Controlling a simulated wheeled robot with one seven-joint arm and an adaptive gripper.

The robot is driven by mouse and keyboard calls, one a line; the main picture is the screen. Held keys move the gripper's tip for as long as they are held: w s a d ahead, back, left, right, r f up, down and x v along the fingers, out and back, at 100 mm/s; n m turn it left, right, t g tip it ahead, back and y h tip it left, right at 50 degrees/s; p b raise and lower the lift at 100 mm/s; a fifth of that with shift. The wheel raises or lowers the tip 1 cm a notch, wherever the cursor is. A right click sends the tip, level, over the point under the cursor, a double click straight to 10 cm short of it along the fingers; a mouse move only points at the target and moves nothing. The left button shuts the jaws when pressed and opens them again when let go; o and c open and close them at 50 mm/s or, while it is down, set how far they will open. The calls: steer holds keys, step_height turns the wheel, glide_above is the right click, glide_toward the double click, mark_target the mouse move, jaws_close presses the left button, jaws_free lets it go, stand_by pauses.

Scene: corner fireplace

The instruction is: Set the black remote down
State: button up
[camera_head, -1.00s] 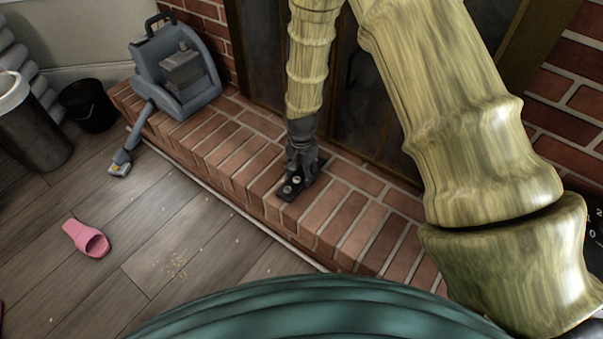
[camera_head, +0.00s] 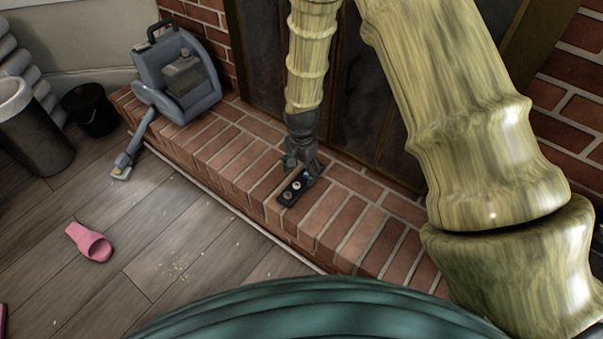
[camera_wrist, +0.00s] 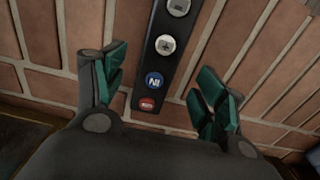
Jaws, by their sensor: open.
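The black remote (camera_head: 292,188) lies flat on the brick hearth ledge, near its front edge. In the wrist view the remote (camera_wrist: 148,95) shows grey, white, blue and red buttons, and its far end runs out of the picture. In the wrist view my gripper (camera_wrist: 160,88) is open, with one green-padded finger on each side of the remote and clear gaps between.
The brick ledge (camera_head: 348,215) is bare around the remote. A blue-grey carpet cleaner (camera_head: 178,75) stands on the ledge to the left. A black bucket (camera_head: 90,108), a bin (camera_head: 38,140) and a pink slipper (camera_head: 88,242) are on the wooden floor. Dark fireplace doors (camera_head: 358,110) stand close behind.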

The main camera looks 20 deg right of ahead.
mark_target(301, 181)
step_height(301, 181, up, 8)
steer(key=p, duration=0.2)
steer(key=shift+p, duration=0.4)
stand_by(0.9)
